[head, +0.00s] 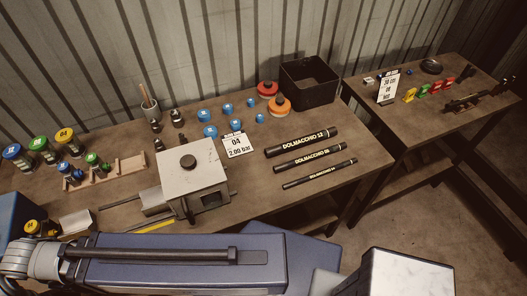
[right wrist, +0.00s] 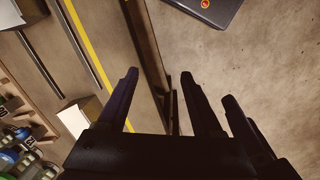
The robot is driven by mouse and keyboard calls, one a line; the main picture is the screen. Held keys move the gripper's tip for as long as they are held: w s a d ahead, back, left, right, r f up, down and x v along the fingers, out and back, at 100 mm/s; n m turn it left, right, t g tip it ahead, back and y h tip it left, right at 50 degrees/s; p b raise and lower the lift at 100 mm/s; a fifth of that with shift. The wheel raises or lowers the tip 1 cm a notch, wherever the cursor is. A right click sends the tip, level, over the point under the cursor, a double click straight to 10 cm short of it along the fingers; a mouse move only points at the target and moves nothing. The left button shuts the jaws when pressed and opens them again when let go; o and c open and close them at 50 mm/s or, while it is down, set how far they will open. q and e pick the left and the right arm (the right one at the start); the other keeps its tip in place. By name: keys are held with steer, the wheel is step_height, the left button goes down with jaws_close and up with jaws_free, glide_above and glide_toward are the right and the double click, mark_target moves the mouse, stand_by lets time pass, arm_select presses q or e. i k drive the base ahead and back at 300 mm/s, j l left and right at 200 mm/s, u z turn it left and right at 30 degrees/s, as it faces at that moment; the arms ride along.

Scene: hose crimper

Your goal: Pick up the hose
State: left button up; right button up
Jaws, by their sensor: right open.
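Three black hoses lie roughly parallel on the right part of the bench in the head view. The thickest, marked Dolmacchio 12 (head: 300,142), is farthest back. A middle one (head: 308,159) lies in front of it, and the thinnest hose (head: 320,174) is nearest. None of them can be made out in the right wrist view. My right gripper (right wrist: 162,85) shows its dark fingers spread, with nothing between them, above the bench edge and floor. In the head view its fingers cannot be seen. My left gripper is not in view.
A grey crimping machine (head: 190,180) stands left of the hoses. Blue fittings (head: 210,131), a "04" sign (head: 235,145), red and orange caps (head: 279,103) and a black bin (head: 310,82) stand behind. A second table (head: 405,130) is at right, beyond a floor gap.

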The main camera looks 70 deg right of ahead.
mark_target(292, 183)
steer(key=k, duration=0.6)
steer(key=l+z, duration=0.15)
steer(key=z, duration=2.5)
steer(key=i, duration=0.65)
steer(key=k+l, duration=0.45)
steer(key=k, duration=0.3)
steer(key=u, duration=2)
